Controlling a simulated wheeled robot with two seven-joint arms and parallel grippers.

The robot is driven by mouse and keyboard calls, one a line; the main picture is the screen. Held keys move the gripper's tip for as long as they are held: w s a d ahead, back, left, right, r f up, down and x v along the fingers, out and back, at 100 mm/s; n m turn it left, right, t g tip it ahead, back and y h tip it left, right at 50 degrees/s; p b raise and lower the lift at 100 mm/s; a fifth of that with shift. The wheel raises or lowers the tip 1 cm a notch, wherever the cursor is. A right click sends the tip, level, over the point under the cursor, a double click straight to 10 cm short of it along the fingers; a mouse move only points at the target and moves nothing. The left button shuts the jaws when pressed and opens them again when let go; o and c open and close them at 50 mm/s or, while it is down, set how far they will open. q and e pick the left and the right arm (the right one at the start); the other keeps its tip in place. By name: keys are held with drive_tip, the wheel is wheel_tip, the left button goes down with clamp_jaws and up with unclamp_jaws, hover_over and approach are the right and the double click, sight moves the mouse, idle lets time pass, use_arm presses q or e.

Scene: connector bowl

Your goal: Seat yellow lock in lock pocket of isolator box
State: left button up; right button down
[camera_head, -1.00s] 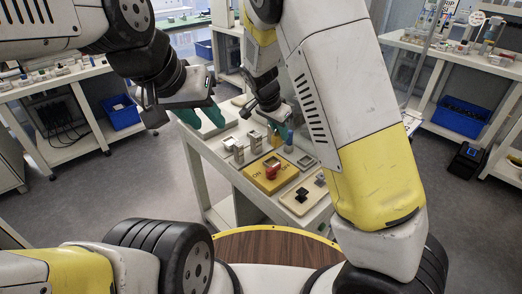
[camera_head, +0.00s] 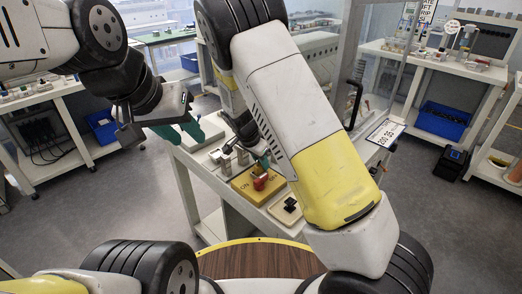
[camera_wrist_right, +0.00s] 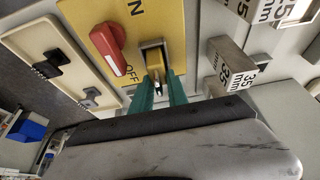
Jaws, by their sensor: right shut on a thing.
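The yellow isolator box (camera_head: 243,186) lies on the bench with its red switch handle (camera_head: 260,182); in the right wrist view the box (camera_wrist_right: 105,42) and red handle (camera_wrist_right: 110,48) are close. A metal-framed lock pocket (camera_wrist_right: 152,45) sits beside the handle. My right gripper (camera_wrist_right: 160,88) is shut on the yellow lock (camera_wrist_right: 154,70), whose small visible part is between the teal fingers at the pocket. How deep it sits cannot be told. In the head view my right gripper (camera_head: 262,160) is over the box, partly hidden. My left gripper (camera_head: 184,132) is open and empty, away from the box.
A beige plate with a black part (camera_head: 290,204) lies right of the box. Metal blocks marked 35 mm (camera_wrist_right: 231,62) stand close to the right of the pocket in the wrist view. Other benches stand at both sides.

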drive_tip(key=c, duration=1.3)
unclamp_jaws()
drive_tip(key=shift+f, duration=0.15)
drive_tip(key=v, duration=1.2)
drive_tip(key=s+d+r+n+t+y, duration=0.1)
drive_tip(key=s+d+r+n, duration=0.3)
drive_tip(key=s+d+r, duration=0.4)
drive_tip(key=s+d+r+n+t+y, duration=0.2)
drive_tip(key=s+d+r+n+y, duration=0.2)
drive_tip(key=s+d+r, duration=0.4)
drive_tip(key=shift+s+d+r+n, duration=0.3)
drive_tip(key=shift+s+r+n, duration=0.6)
drive_tip(key=shift+s, duration=3)
drive_tip(key=shift+r, duration=0.2)
